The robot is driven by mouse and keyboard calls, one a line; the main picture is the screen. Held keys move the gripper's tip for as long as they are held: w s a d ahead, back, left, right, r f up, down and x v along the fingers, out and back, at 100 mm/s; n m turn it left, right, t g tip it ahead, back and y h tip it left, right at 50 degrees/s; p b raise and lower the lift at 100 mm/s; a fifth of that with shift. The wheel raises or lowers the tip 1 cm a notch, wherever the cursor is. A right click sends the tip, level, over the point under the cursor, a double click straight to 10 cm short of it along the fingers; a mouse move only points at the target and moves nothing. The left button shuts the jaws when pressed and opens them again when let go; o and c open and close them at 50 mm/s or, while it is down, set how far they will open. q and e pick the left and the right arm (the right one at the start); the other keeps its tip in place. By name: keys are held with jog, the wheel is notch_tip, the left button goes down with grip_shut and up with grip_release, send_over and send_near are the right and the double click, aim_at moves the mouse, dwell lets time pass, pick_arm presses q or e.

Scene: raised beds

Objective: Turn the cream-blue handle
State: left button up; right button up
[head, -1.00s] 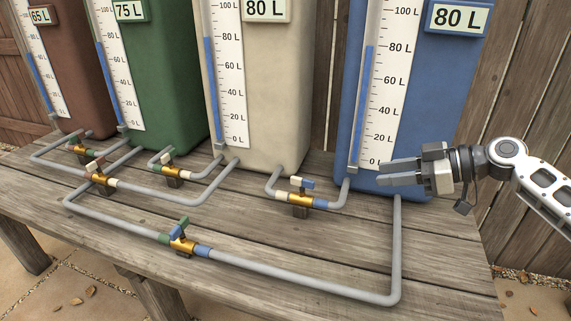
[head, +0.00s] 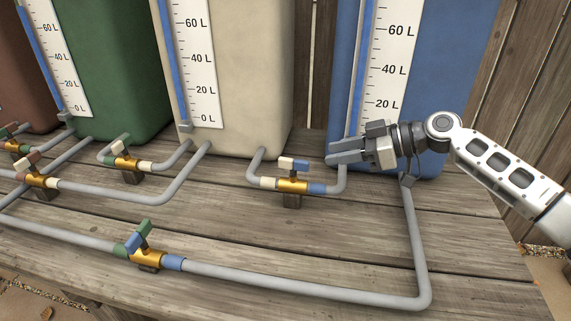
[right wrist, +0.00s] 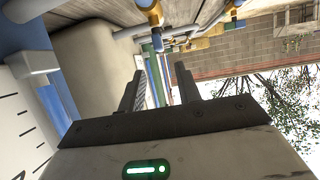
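The cream-blue handle (head: 293,164) sits on top of a brass valve (head: 293,186) between the cream tank (head: 245,90) and the blue tank (head: 430,80). It lies roughly along the pipe, cream half left, blue half right. My right gripper (head: 332,152) is just right of the handle in the head view, apart from it, in front of the blue tank's lower edge. In the right wrist view its two fingers (right wrist: 160,85) stand apart with nothing held between them. A brass valve with a blue band shows at the top of that view. My left gripper is not in view.
Grey pipes (head: 300,289) run low over the wooden bench (head: 340,230). A green tank (head: 120,70) stands left. A wooden fence is behind.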

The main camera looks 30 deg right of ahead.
aim_at(297, 160)
jog(key=b+x, duration=0.1)
jog(key=x, duration=1.1)
jog(key=shift+w+a, duration=0.1)
jog(key=shift+w, duration=0.1)
grip_shut()
